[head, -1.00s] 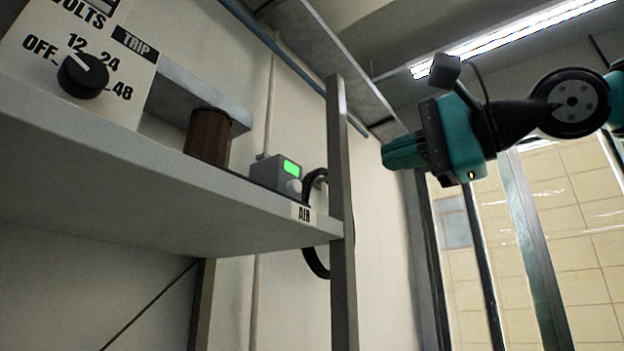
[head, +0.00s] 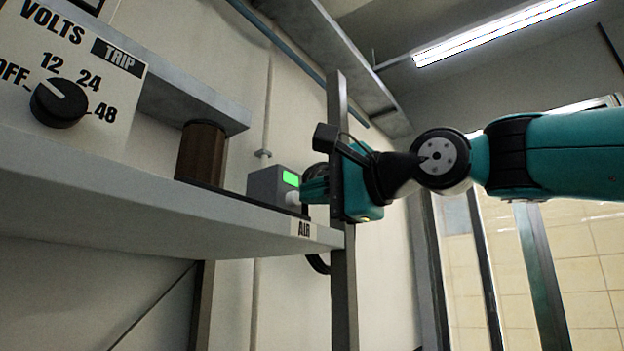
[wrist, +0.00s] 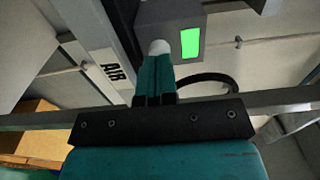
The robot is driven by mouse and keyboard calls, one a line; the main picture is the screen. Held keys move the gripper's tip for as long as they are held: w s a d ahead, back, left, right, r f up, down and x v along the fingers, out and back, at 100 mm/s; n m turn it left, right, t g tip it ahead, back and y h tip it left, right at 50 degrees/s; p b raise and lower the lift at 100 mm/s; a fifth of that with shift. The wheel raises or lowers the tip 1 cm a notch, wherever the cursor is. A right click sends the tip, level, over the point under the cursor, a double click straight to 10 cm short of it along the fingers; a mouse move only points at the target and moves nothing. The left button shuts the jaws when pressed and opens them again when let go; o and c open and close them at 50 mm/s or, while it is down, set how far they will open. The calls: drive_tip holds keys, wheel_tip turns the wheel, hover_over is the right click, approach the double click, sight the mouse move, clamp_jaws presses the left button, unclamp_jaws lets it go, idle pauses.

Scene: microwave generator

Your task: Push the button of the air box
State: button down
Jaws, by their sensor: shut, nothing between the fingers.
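The air box (head: 268,184) is a small grey box on the shelf, above the "AIR" label (head: 303,229). It has a lit green panel (head: 291,178) and a pale round button (head: 292,198) below it. My gripper (head: 304,190) is shut and empty, with its teal fingers pointing left at the button. In the wrist view the fingertips (wrist: 155,60) overlap the lower part of the white button (wrist: 159,47), beside the green panel (wrist: 190,42). They look very close to the button or touching it; I cannot tell which.
A metal post (head: 342,290) stands at the shelf's right end, close to my gripper. A brown cylinder (head: 201,152) stands left of the box. A panel with a black volts dial (head: 58,103) is at far left. A black cable loops behind the post.

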drive_tip(key=shift+w+a, duration=0.25)
drive_tip(key=shift+a, duration=0.1)
drive_tip(key=shift+a, duration=0.1)
